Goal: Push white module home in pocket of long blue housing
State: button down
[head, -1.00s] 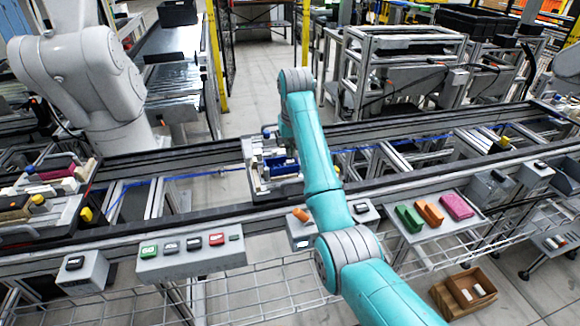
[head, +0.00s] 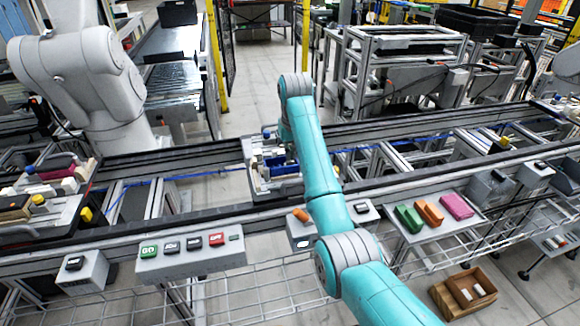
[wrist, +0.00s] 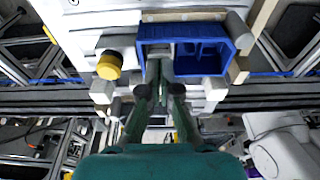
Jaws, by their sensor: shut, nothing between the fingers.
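The long blue housing (wrist: 213,34) lies across the pallet fixture in the wrist view, with open pockets facing me. It shows small in the head view (head: 273,161), partly behind my arm. A pale grey-white piece (wrist: 160,46), apparently the white module, shows in the housing's left part in the wrist view. My fingertips partly cover it, and I cannot tell how deep it sits. My gripper (wrist: 164,64) is shut and empty, its tips at the near side of the housing's left part. I cannot tell whether they touch the module.
A yellow-topped knob (wrist: 109,66) stands left of the housing on the fixture. The conveyor rails (head: 400,172) run on both sides of the pallet. A button box (head: 190,255) and a tray with green, orange and magenta parts (head: 472,221) stand along the near rail.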

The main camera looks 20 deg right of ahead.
jog(key=shift+f, duration=0.45)
dwell(0.3)
dwell(0.3)
